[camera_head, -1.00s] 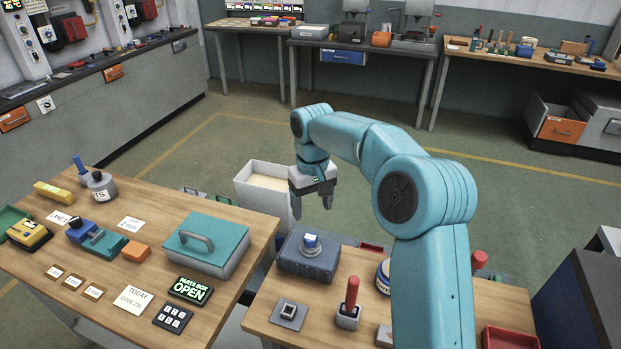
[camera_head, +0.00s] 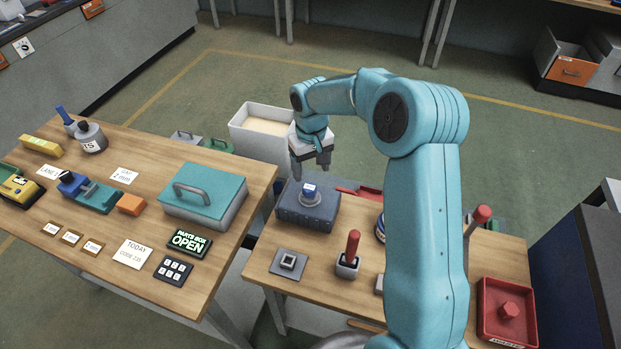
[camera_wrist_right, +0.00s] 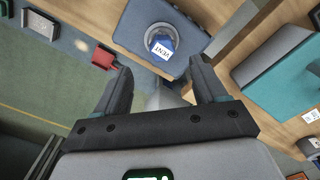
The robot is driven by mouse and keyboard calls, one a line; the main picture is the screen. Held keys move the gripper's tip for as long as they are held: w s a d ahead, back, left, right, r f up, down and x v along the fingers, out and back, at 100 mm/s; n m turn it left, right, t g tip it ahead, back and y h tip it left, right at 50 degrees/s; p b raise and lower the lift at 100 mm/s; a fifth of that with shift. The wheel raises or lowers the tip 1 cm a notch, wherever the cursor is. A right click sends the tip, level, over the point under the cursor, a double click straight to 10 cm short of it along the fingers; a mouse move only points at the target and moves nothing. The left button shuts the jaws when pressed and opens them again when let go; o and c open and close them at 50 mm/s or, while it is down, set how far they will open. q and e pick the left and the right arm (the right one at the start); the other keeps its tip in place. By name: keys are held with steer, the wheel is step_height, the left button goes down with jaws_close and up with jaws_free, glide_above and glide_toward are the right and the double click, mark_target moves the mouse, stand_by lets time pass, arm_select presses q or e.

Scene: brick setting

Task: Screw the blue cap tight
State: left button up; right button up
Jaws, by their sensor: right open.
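The blue cap (camera_head: 309,191) sits on a grey collar on top of a dark blue box (camera_head: 291,213), on the right-hand wooden table. In the right wrist view the cap (camera_wrist_right: 161,43) shows a white label reading "VENT". My right gripper (camera_head: 311,171) points down, just behind and above the cap in the head view. Its jaws (camera_wrist_right: 162,78) are open and empty, and in the wrist view the cap lies beyond the fingertips, apart from them. I cannot tell how tight the cap is. My left gripper is not in view.
The table also holds a square socket plate (camera_head: 288,262), a red-handled tool in a holder (camera_head: 351,252) and a red tray (camera_head: 488,325). A teal-lidded box (camera_head: 213,187) stands on the left table (camera_head: 110,215). A white bin (camera_head: 250,141) stands behind the tables. My right arm hides part of the table.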

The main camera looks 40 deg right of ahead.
mark_target(310, 189)
step_height(310, 189, down, 6)
steer(key=shift+s+a+f+p, duration=0.1)
steer(key=shift+f+p, duration=0.05)
steer(key=shift+p, duration=0.4)
steer(key=shift+w+f, duration=0.2)
steer(key=shift+f, duration=0.1)
steer(key=shift+a, duration=0.1)
steer(key=shift+s+r, duration=0.1)
steer(key=shift+s, duration=0.05)
